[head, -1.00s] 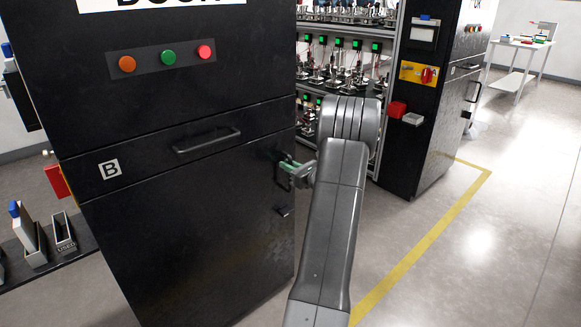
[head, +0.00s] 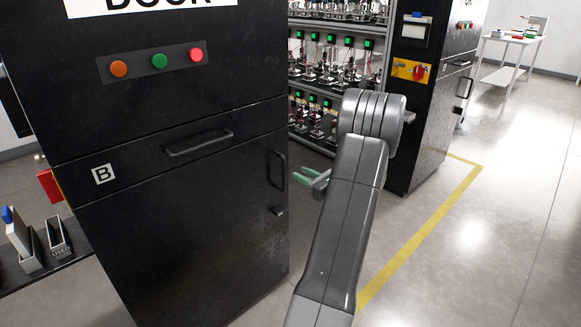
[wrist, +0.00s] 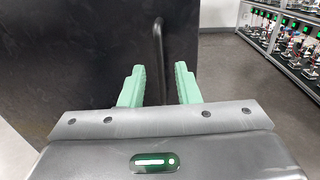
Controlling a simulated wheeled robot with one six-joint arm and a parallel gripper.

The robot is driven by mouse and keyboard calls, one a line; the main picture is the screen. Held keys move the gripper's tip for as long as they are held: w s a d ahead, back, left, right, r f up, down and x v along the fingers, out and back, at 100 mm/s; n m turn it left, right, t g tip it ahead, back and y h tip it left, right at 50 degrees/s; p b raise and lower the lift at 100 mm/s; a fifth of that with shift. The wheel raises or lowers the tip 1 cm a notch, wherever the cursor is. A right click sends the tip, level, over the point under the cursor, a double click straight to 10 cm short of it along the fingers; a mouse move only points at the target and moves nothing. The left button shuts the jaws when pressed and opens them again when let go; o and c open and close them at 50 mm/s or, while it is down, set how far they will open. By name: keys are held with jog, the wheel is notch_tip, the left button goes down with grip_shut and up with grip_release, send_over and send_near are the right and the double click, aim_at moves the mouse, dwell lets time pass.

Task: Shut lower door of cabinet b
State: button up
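Cabinet B (head: 190,110) is a black cabinet with a "B" label, filling the left of the head view. Its lower door (head: 200,225) is the big black panel below the drawer front, and looks about flush with the cabinet. The door's vertical black handle (head: 278,170) is near its right edge. My gripper (head: 298,176) has green fingers and is just right of the handle, apart from it. In the wrist view the gripper (wrist: 159,72) is open and empty, with the handle (wrist: 158,45) ahead, between the finger lines. The door's latch side is partly unclear.
A drawer handle (head: 199,143) and three buttons (head: 158,61) are above the door. Racks of devices (head: 325,65) and another black cabinet (head: 432,110) stand behind. The floor right of a yellow line (head: 420,235) is clear. A holder (head: 58,238) stands at lower left.

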jog(key=v, duration=0.4)
jog(key=shift+a, duration=0.1)
jog(key=b+x, duration=0.2)
jog(key=x, duration=1.1)
jog(key=shift+w+a+f, duration=0.15)
jog(key=shift+w+a, duration=0.05)
jog(key=shift+w, duration=0.05)
jog(key=shift+s+d, duration=0.1)
